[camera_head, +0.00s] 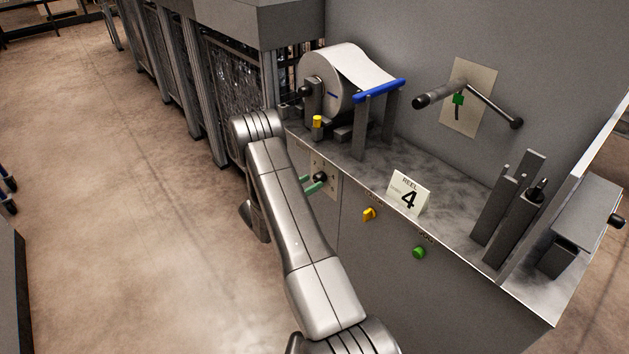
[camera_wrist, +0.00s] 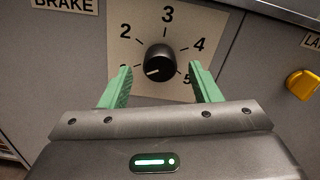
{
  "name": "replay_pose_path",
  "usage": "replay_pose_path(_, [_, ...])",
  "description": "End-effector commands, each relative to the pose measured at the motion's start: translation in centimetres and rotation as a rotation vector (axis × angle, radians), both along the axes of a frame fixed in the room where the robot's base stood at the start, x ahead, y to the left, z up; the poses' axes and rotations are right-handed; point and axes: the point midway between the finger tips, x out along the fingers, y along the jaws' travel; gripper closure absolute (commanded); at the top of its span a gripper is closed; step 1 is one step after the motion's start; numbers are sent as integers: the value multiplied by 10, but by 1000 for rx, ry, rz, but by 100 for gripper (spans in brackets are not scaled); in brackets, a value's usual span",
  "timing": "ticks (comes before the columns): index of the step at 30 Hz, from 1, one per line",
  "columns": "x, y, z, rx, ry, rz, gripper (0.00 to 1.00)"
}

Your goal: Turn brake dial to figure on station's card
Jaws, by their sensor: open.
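The brake dial (camera_wrist: 158,58) is a round black knob on a beige plate, under a BRAKE label (camera_wrist: 66,5). The figures 2, 3, 4 and 5 show around it; the place where 1 would be is behind my left finger. Its white mark points to the lower left. In the head view the dial (camera_head: 321,177) is on the cabinet front. My gripper (camera_wrist: 160,78) is open, its green fingers to either side of the dial, apart from it. My gripper (camera_head: 310,184) also shows in the head view. The station's card (camera_head: 408,193) reads REEL 4, with smaller text unreadable.
A yellow knob (camera_head: 369,214) and a green knob (camera_head: 419,252) are on the same cabinet front, right of the dial. Above stand a paper reel (camera_head: 327,80) and a blue-topped bar (camera_head: 380,91).

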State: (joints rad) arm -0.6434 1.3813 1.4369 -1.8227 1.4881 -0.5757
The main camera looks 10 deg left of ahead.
Motion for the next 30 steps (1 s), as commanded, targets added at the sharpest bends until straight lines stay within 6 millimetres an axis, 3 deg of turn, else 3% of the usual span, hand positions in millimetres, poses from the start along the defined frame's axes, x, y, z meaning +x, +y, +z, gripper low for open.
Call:
replay_pose_path(6, [18,-14,0,2,0,0,43])
replay_pose_path(16, [21,-16,0,1,0,0,43])
replay_pose_path(23, [20,-16,0,1,0,0,86])
replay_pose_path(30, [20,-16,-1,12,-8,0,88])
